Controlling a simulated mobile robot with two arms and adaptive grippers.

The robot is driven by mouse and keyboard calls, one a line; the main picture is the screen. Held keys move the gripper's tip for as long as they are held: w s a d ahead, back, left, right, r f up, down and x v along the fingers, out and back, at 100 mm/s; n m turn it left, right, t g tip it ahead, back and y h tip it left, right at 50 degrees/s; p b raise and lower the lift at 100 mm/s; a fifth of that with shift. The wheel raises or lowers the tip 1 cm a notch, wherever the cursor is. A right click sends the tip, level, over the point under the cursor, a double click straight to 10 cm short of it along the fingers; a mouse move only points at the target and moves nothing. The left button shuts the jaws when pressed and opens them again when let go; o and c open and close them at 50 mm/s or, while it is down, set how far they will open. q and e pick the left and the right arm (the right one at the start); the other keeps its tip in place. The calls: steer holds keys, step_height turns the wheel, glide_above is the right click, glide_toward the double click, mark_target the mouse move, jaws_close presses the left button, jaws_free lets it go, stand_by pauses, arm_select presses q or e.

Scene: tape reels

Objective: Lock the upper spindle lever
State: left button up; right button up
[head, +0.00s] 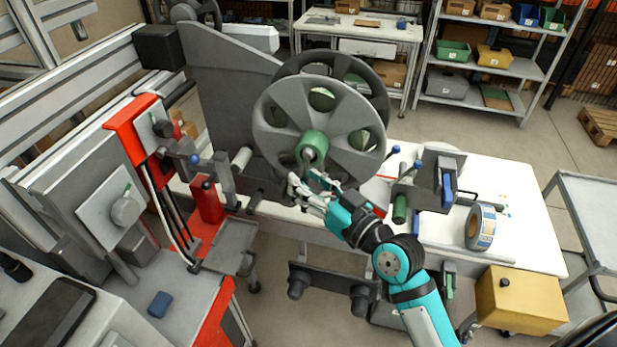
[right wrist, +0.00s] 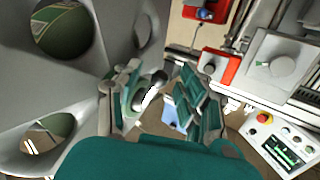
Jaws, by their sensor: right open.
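The large grey reel (head: 345,115) with round holes stands upright on the machine, around a green spindle hub (head: 312,148). A small grey lever (head: 309,155) shows at the front of the hub. In the right wrist view the lever (right wrist: 152,92), dark and pale, shows between the two fingers. My right gripper (head: 308,186) is open just below and in front of the hub. In the right wrist view the open gripper (right wrist: 158,85) has its fingers on either side of the lever; contact cannot be told. My left gripper is not in view.
The reel face lies close to the left of the gripper in the wrist view. A red bracket (head: 135,118) and control panels stand at the left. A tape roll (head: 482,227) sits on the white table (head: 515,190). A yellow box (head: 520,300) is at lower right.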

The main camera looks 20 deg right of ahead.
jaws_close()
stand_by(0.3)
steer(key=n+b, duration=0.1)
steer(key=b, duration=0.2)
steer(key=w+n+t+y+b, duration=0.1)
steer(key=n+b, duration=0.1)
steer(key=b, duration=0.1)
steer(key=w+d+n+t+b, duration=0.1)
steer(key=b, duration=0.2)
steer(key=shift+d+f+n+y, duration=0.1)
steer(key=shift+f+n+y, duration=0.2)
steer(key=shift+f+y, duration=0.1)
